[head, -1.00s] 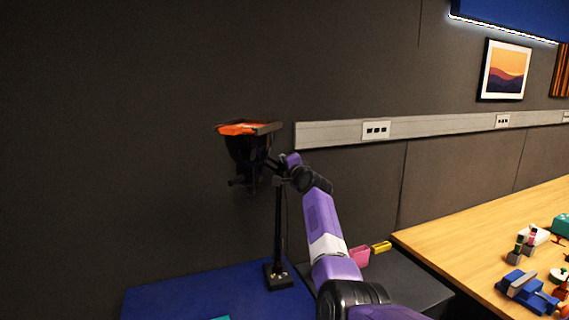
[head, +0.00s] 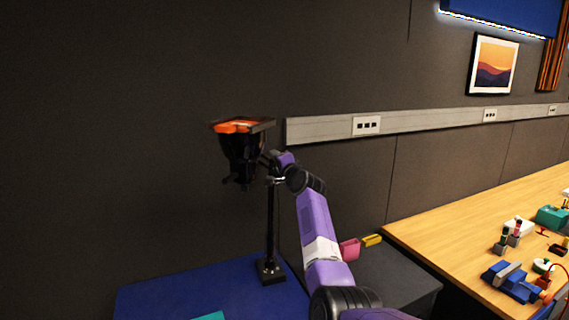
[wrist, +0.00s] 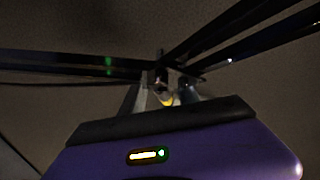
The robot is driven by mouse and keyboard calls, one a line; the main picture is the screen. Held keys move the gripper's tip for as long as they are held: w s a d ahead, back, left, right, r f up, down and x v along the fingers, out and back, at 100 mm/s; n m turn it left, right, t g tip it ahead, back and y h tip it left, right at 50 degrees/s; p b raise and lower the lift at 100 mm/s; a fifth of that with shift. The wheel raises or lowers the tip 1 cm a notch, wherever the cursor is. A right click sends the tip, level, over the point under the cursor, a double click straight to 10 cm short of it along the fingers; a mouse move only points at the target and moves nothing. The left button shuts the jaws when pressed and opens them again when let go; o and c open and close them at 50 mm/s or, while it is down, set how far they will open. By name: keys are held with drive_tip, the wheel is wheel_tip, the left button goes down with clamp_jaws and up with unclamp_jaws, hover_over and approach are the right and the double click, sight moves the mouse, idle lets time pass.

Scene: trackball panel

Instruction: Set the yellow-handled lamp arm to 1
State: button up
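The lamp's black post (head: 270,225) stands upright on its base (head: 270,271) on a blue-topped table. A dark body with an orange top (head: 240,126) is at the height of the post's top; I cannot tell for sure whether it is the lamp's head. My purple arm reaches up to the post's top, where my gripper is hard to make out. In the wrist view, my gripper (wrist: 166,88) has its two fingers close around a small yellow part (wrist: 167,100), likely the handle. Contact is unclear. Dark lamp bars (wrist: 70,65) spread left and right behind the fingertips.
A blue table (head: 190,295) is under the lamp. A dark grey surface (head: 395,280) with pink (head: 349,249) and yellow (head: 372,240) pieces lies to the right. A wooden bench (head: 450,235) with several small items is farther right. The dark wall is close behind.

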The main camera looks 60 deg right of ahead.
drive_tip(key=p+v, duration=0.4)
drive_tip(key=v, duration=0.3)
drive_tip(key=shift+s+d, duration=0.3)
drive_tip(key=shift+s, duration=0.05)
idle(0.7)
drive_tip(key=b+v, duration=0.1)
drive_tip(key=v, duration=0.6)
drive_tip(key=shift+s+a+b, duration=0.25)
drive_tip(key=shift+s+b, duration=0.05)
drive_tip(key=shift+b, duration=0.05)
